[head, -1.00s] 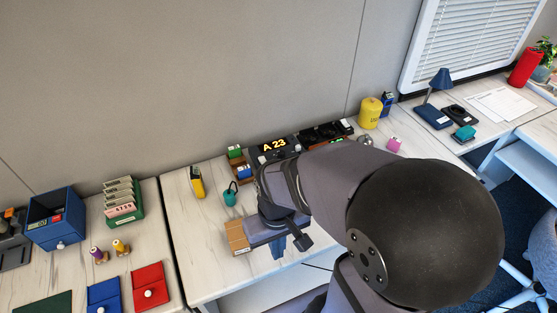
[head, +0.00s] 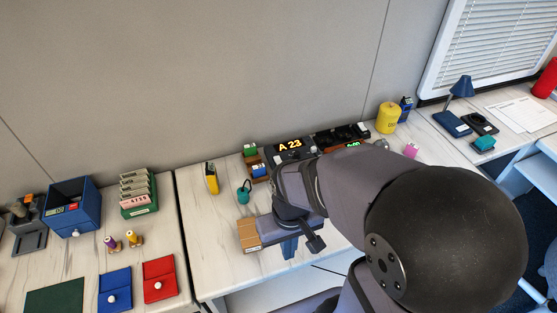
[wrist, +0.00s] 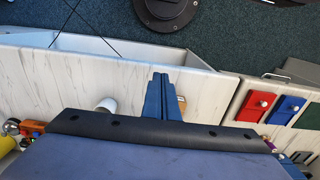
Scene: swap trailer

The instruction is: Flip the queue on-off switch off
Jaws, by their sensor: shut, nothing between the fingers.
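The queue display (head: 290,146), a dark unit with lit "A 23", stands against the wall on the middle table in the head view. I cannot make out its on-off switch; my arm covers the area just in front of the display. My gripper (head: 290,248) has blue fingers and points down near the table's front edge, well in front of the display. In the wrist view my gripper (wrist: 162,78) has its fingers together, with nothing between them, above the table's edge.
A cardboard box (head: 249,234) lies just left of my gripper. A teal padlock-like object (head: 244,195) and a yellow item (head: 211,178) stand farther left. A yellow canister (head: 387,118) is at the back right.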

